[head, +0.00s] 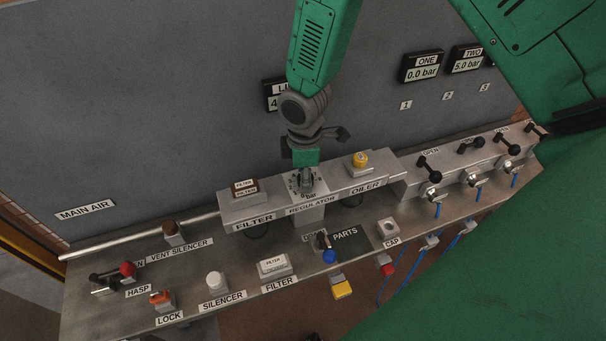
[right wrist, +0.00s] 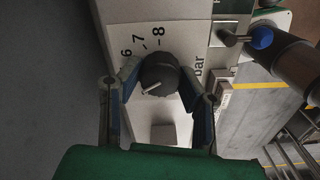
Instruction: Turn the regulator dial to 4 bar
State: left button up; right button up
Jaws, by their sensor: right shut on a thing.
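The black round regulator dial (right wrist: 158,72) sits on a white scale plate (right wrist: 119,36) in the right wrist view. The figures 6, 7 and 8 show on the plate; the lower figures are hidden behind a finger. A white pointer line on the dial points to the lower left of that view. My right gripper (right wrist: 160,82) is shut on the dial, one finger on each side. In the head view my right gripper (head: 306,180) reaches down onto the regulator from above. The line gauge (head: 271,101) is partly hidden behind my arm; its reading begins with 4. My left gripper is not in view.
The filter block (head: 245,191) stands left of the regulator and the yellow-topped oiler (head: 360,160) right of it. Several black-handled valves (head: 428,168) are farther right. On the lower shelf are a blue-knobbed part (head: 329,256), a white silencer (head: 216,282) and an orange lock (head: 160,298).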

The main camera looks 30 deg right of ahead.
jog(key=shift+w+r, duration=0.1)
jog(key=shift+w, duration=0.1)
jog(key=o, duration=1.1)
jog(key=shift+o, duration=0.2)
jog(key=shift+s, duration=0.1)
jog(key=shift+d, duration=0.1)
notch_tip(320, 180, up, 12)
